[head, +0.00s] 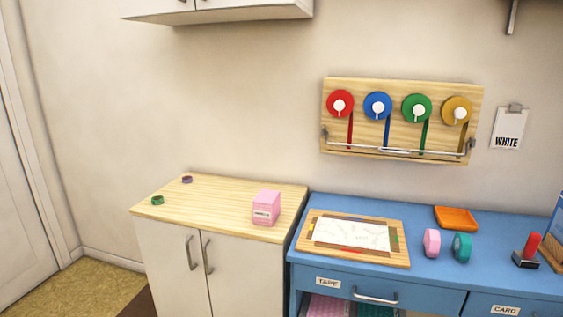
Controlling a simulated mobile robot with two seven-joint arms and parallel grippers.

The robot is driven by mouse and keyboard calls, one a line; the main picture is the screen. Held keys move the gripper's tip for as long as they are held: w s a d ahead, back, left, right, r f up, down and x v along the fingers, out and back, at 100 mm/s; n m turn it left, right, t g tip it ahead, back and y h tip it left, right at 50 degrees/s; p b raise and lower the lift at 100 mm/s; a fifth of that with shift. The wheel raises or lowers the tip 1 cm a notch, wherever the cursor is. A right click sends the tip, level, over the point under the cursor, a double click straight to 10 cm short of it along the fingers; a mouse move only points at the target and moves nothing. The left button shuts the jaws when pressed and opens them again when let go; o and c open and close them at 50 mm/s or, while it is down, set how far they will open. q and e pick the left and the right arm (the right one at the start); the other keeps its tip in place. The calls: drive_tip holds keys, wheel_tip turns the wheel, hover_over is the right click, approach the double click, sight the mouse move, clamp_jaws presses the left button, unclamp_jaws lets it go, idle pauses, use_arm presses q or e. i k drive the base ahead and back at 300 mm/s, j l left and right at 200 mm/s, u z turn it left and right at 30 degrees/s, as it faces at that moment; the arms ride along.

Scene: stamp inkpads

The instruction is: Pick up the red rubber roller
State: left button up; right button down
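A tool with a red upright part (531,244) and a dark base stands on the blue counter (425,277) at the far right. It may be the red rubber roller, but it is too small to tell from a stamp. A red disc (341,103) with a white centre and a hanging red strip is on the wooden wall board (400,86). Neither of my grippers is in view.
The blue counter also holds a wood-framed board (304,249), an orange tray (456,212), and pink (431,243) and teal (462,247) rolls. The wooden cabinet top (215,211) holds a pink box (266,207) and two small rings. Its middle is clear.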

sight(527, 258)
drive_tip(key=z, duration=1.5)
